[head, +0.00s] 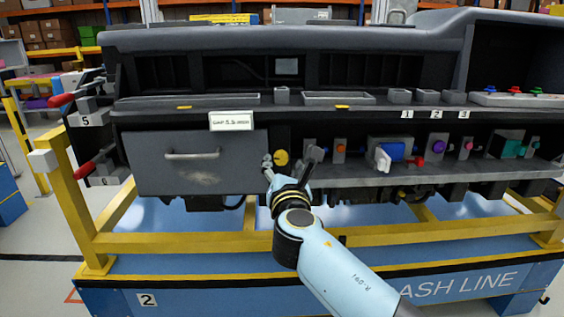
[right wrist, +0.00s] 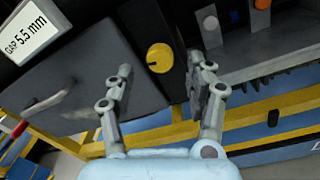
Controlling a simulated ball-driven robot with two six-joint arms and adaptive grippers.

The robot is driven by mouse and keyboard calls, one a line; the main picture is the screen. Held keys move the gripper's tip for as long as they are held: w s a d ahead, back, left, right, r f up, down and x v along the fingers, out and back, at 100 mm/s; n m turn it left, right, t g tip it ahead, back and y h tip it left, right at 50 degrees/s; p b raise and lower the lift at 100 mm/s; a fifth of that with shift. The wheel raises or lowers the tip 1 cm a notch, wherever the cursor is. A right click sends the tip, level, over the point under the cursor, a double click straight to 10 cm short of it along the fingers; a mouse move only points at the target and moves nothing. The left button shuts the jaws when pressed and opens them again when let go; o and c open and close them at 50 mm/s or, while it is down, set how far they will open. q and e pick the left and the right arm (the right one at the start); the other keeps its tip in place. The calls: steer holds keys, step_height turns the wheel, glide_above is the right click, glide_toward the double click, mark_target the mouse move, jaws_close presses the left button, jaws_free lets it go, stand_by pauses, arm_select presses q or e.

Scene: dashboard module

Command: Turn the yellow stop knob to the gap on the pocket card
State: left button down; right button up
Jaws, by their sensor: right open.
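The yellow stop knob (head: 282,157) is on the dark panel just right of the grey drawer. It also shows in the right wrist view (right wrist: 160,56), round, with a short dark mark on its lower left. The pocket card (head: 230,121) hangs above the drawer. In the right wrist view the card (right wrist: 28,32) reads "GAP 5.5 mm". My right gripper (head: 289,165) is open in front of the knob. In the right wrist view the right gripper (right wrist: 158,74) has one finger on each side of the knob, with no contact visible. My left gripper is not in view.
The drawer (head: 200,160) with its handle is left of the knob. Several small coloured controls, among them an orange one (head: 340,147) and a blue block (head: 392,151), sit along the shelf to the right. A yellow rail (head: 400,233) runs below.

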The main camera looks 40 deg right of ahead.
mark_target(281, 157)
steer(key=shift+x, duration=1.35)
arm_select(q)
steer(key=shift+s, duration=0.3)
arm_select(e)
jaws_close()
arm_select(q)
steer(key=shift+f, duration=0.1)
arm_select(e)
steer(key=shift+f, duration=0.1)
